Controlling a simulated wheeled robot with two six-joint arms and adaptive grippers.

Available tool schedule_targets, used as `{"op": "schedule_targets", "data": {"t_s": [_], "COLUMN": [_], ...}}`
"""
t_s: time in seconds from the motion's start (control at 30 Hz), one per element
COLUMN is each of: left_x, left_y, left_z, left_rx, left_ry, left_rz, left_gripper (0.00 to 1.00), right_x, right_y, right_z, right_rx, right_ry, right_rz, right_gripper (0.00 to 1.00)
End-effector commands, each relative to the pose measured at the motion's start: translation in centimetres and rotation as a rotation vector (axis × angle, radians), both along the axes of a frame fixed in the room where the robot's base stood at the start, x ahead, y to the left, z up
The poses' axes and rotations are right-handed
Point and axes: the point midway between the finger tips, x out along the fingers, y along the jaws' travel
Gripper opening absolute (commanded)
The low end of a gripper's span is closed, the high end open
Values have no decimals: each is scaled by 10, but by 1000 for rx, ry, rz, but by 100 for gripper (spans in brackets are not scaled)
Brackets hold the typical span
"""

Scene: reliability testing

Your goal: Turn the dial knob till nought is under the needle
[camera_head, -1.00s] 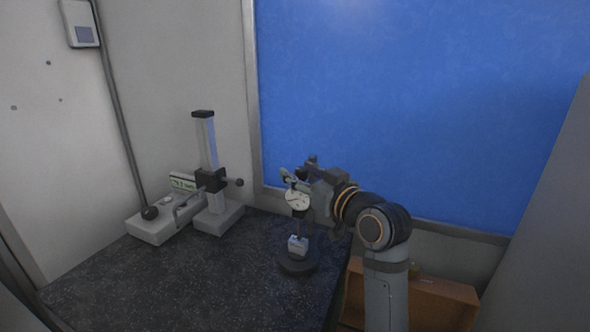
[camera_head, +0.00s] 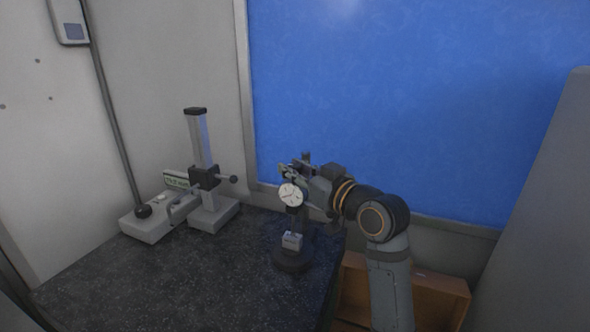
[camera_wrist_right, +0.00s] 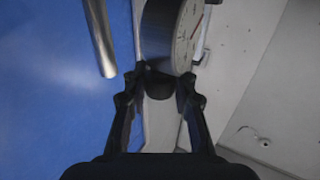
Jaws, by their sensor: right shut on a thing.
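The dial gauge (camera_head: 291,194) has a round white face and stands upright above a round dark base (camera_head: 292,261) near the right edge of the dark table. A small light block (camera_head: 292,240) sits on the base under the dial. My right gripper (camera_head: 305,182) is at the dial from the right, partly hiding its stand. In the right wrist view the dial (camera_wrist_right: 186,35) shows nearly edge-on, and the gripper (camera_wrist_right: 160,85) is shut on a dark knob at its edge. The needle's exact reading is too small to tell. My left gripper is out of view.
The dark speckled table (camera_head: 180,285) is clear in front. A brown wooden box (camera_head: 435,292) lies right of the table, below a blue panel (camera_head: 400,110).

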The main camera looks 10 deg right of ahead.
Motion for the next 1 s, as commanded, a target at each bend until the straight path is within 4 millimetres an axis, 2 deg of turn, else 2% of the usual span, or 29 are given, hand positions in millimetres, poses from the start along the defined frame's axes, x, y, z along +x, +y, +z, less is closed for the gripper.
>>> {"op": "schedule_targets", "data": {"t_s": [0.17,0.2,0.37,0.7,0.77,1.0], "left_x": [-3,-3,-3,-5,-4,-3], "left_y": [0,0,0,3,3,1], "left_z": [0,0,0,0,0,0], "left_rx": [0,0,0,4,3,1], "left_ry": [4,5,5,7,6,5], "left_rz": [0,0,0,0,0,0], "left_gripper": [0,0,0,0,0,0], "right_x": [0,0,0,0,0,0], "right_y": [0,0,0,0,0,0], "right_z": [-1,-1,-1,5,13,66], "right_rx": [0,0,0,0,1,0], "right_ry": [2,2,2,-1,-4,-4], "right_rz": [0,0,-1,-1,-1,-1], "right_gripper": [0,29,50,50,50,50]}}
